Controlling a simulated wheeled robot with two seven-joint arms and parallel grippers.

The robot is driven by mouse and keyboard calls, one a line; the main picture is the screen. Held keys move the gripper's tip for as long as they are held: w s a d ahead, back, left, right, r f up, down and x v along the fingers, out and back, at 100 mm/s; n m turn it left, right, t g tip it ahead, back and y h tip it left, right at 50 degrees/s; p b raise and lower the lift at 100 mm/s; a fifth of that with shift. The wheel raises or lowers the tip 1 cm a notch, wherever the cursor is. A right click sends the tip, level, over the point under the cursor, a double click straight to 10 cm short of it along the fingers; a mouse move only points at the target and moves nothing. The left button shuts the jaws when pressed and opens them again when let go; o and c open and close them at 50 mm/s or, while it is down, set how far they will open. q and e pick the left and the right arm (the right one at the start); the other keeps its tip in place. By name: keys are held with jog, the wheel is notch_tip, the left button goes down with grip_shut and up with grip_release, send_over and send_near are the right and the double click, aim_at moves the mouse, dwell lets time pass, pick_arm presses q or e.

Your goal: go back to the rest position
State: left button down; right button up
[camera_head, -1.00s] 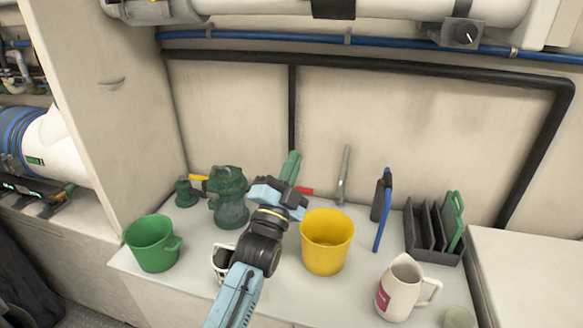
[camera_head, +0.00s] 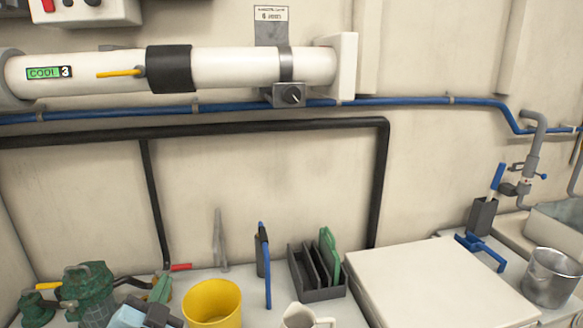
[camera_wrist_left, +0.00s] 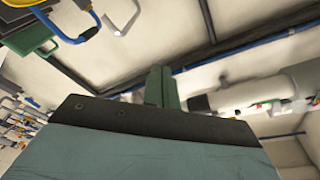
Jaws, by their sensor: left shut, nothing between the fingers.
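My left gripper (camera_head: 161,287) shows at the lower edge of the head view, left of the yellow mug (camera_head: 212,303) and right of the green strainer (camera_head: 88,290). Its two green fingers are together with nothing between them. In the left wrist view the closed fingers (camera_wrist_left: 162,87) point away over the dark edge of the gripper body. Most of the left arm is below the head view. My right gripper is in neither current view.
A black rack (camera_head: 316,272) with a green board, a blue-handled tool (camera_head: 265,265) and a white jug (camera_head: 299,317) stand to the right of the yellow mug. Further right are a white box (camera_head: 435,285) and a metal bucket (camera_head: 551,276). A white pipe (camera_head: 225,69) crosses above.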

pick_arm(q)
jog(key=s+d+f+n+g+h, duration=0.1)
jog(key=s+d+f+n+g, duration=0.2)
jog(key=s+f+g, duration=0.8)
jog(key=s+d+f+n+g, duration=0.1)
jog(key=s+f+g, duration=0.15)
jog(key=s, duration=0.65)
jog(key=s+d+f+n+g, duration=0.1)
jog(key=s+f+n+g, duration=0.15)
jog(key=s, duration=0.65)
notch_tip(320, 180, down, 25)
jog(key=s+a+g, duration=0.1)
jog(key=s+a+f, duration=0.2)
jog(key=s+f, duration=0.5)
jog(key=s, duration=0.1)
jog(key=s+a+f+m+g, duration=0.1)
jog(key=s+a+f, duration=0.1)
jog(key=s+f, duration=0.6)
jog(key=shift+s+a+f, duration=0.15)
jog(key=shift+s+a, duration=0.15)
pick_arm(e)
jog(key=shift+a, duration=1.15)
